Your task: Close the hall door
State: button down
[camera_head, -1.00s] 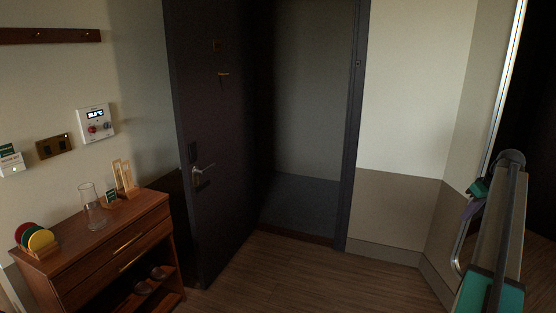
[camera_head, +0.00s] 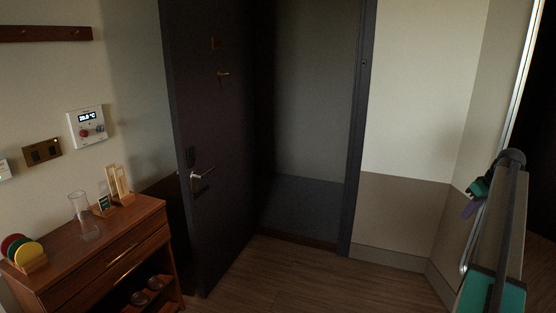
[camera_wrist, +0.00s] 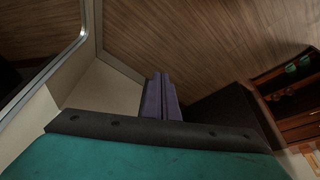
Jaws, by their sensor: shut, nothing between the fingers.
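The dark hall door (camera_head: 215,140) stands open, swung into the room, left of centre in the head view. Its silver lever handle (camera_head: 202,178) is on the side facing me, near the door's left edge. The doorway (camera_head: 315,110) is open to the right of the door, with a dark frame post (camera_head: 361,130) at its right side. My gripper (camera_head: 468,208) is at the far right of the head view, well apart from the door. Its purple fingers (camera_wrist: 160,98) are together and empty in the wrist view, with floor and wall beyond.
A wooden sideboard (camera_head: 120,235) stands left of the door, close to its free edge, carrying a glass carafe (camera_head: 84,217) and coloured discs (camera_head: 24,249). Wooden floor (camera_head: 300,280) before the doorway is clear. A metal-edged frame (camera_head: 520,90) stands at right, near my arm.

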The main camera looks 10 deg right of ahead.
aim_at(205, 47)
jog(key=u, duration=0.05)
jog(key=i, duration=1.95)
jog(key=u, duration=1.65)
jog(key=k, duration=0.55)
jog(key=u, duration=0.35)
